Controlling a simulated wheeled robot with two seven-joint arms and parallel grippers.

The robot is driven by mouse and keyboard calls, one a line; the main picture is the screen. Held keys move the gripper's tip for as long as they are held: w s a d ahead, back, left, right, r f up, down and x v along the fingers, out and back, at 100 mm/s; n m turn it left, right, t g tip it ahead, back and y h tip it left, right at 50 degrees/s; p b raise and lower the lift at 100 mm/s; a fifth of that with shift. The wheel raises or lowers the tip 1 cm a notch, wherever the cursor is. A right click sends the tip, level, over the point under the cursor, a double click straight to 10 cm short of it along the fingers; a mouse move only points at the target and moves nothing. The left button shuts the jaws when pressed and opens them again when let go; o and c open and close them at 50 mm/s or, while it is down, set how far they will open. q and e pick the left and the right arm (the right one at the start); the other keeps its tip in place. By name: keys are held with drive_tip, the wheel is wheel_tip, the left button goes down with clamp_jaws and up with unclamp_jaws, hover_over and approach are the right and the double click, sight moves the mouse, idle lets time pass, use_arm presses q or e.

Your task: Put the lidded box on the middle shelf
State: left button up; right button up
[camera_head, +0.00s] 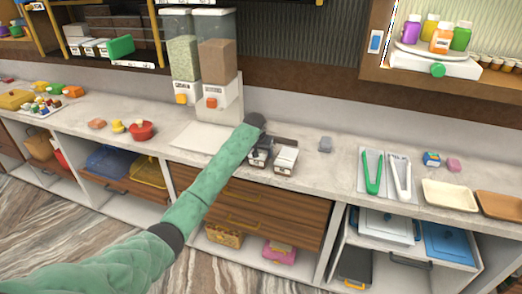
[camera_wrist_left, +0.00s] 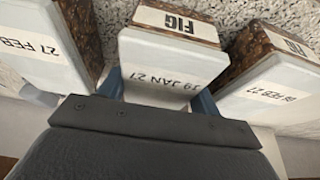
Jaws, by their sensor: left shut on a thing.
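My left gripper (camera_head: 272,146) is low over the counter. Similar boxes stand close on both sides: a left box (camera_wrist_left: 50,45) marked 27 FEB and a right box (camera_wrist_left: 270,85) marked FIG. In the head view a white-and-dark box (camera_head: 286,160) shows beside the gripper; the arm partly hides the group. I cannot tell whether the held box touches the counter. My right gripper is out of view.
Two dispensers (camera_head: 214,62) stand behind the arm. A wall shelf at upper left holds a green box (camera_head: 120,47). Open cubbies and drawers (camera_head: 245,208) are below the counter.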

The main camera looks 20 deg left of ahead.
use_arm(q)
drive_tip(key=shift+f, duration=0.15)
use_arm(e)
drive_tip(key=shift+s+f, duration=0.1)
use_arm(q)
drive_tip(key=o, duration=1)
drive_tip(key=shift+o, duration=0.8)
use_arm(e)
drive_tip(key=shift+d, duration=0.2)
use_arm(q)
drive_tip(key=b+v, duration=0.3)
drive_tip(key=v, duration=0.8)
drive_tip(key=shift+b, duration=0.3)
drive_tip(key=shift+s+r, duration=0.2)
drive_tip(key=shift+r, duration=0.4)
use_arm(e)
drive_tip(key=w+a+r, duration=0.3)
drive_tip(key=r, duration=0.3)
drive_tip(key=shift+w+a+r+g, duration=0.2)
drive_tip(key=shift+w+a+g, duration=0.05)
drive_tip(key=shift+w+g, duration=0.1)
